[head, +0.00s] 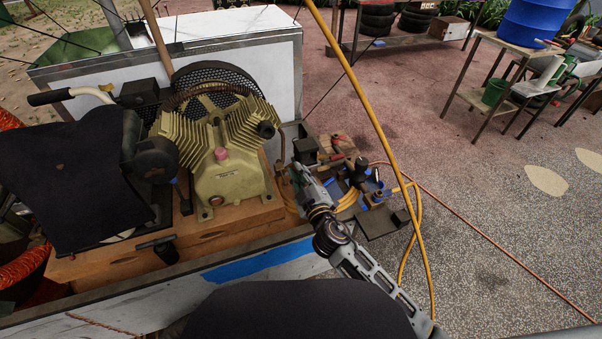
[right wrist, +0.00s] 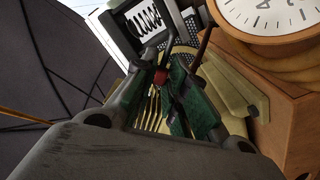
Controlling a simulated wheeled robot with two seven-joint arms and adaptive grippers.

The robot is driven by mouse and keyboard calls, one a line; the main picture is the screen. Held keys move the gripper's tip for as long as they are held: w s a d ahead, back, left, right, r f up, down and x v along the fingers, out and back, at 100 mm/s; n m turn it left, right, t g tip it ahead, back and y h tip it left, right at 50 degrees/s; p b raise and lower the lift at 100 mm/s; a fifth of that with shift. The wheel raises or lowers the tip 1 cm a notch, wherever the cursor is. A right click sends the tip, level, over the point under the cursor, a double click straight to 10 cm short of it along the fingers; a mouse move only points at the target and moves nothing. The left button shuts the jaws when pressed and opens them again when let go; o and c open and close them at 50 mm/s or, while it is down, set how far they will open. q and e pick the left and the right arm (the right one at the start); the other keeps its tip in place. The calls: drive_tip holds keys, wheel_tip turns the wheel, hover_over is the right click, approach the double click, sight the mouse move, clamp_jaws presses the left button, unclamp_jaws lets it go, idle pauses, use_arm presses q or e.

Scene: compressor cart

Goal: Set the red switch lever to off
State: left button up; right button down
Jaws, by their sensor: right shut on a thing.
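The red switch lever (right wrist: 160,77) shows as a small red piece between the fingers in the right wrist view. My right gripper (right wrist: 172,88) is shut on it, and the fingers cover much of it. In the head view my right gripper (head: 298,170) reaches in from the lower right, at the right side of the yellow-green compressor pump (head: 222,180). The lever cannot be made out clearly there, and its exact angle cannot be told. My left gripper is not in view.
A white dial (right wrist: 270,14) and a wooden block (right wrist: 287,108) are close to the right gripper. A yellow hose (head: 370,95) crosses the head view. A dark cloth (head: 65,180) covers the cart's left side. Open paving (head: 500,225) lies to the right.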

drive_tip(key=shift+a+f+n, duration=0.1)
drive_tip(key=shift+f+n, duration=0.05)
drive_tip(key=shift+n, duration=0.35)
drive_tip(key=c, duration=1.4)
unclamp_jaws()
drive_tip(key=shift+c, duration=0.2)
